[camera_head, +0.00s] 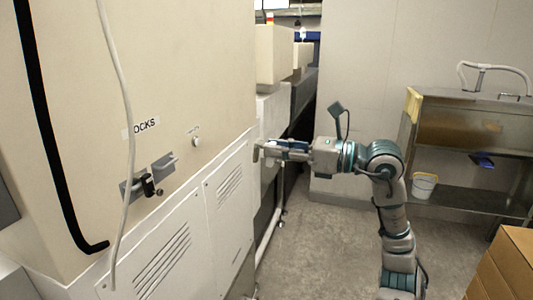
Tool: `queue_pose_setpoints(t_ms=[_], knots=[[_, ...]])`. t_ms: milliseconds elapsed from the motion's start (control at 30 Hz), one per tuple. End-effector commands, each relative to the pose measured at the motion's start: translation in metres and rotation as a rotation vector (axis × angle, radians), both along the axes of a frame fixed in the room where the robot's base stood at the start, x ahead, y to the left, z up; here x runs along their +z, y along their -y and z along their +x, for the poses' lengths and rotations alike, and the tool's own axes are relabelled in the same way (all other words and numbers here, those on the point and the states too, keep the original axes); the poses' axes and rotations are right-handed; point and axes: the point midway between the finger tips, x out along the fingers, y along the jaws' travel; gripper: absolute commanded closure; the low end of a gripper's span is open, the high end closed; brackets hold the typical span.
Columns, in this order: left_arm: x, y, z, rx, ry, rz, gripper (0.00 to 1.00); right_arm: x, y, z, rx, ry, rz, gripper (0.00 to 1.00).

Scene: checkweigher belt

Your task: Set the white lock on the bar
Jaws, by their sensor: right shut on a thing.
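My right gripper (268,151) reaches in from the right at the edge of the cream cabinet. It is shut on a small pale thing at its tip, which looks like the white lock (256,153); the fingers hide part of it. The bar (166,161) is a short rail between grey brackets on the cabinet face, under a label ending in "OCKS". A black lock (148,186) hangs at the bar's left part. The gripper is well to the right of the bar, apart from it. My left gripper is not in view.
The cream cabinet (190,60) fills the left, with a small round fitting (195,141) right of the bar. A pale cable (122,90) hangs in front of it. A steel bench (465,200) with a white bucket (424,185) and a cardboard box (507,262) stand right.

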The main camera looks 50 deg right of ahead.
Motion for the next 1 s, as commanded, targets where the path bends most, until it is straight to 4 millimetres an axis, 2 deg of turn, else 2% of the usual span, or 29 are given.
queue_pose_setpoints(t_ms=[700, 1000], knots=[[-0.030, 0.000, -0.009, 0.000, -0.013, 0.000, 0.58, 0.000, 0.024, -0.057, -0.002, 0.002, 0.000, 1.00], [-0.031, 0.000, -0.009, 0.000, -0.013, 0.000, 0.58, 0.001, 0.025, -0.061, 0.000, 0.001, -0.001, 1.00]])
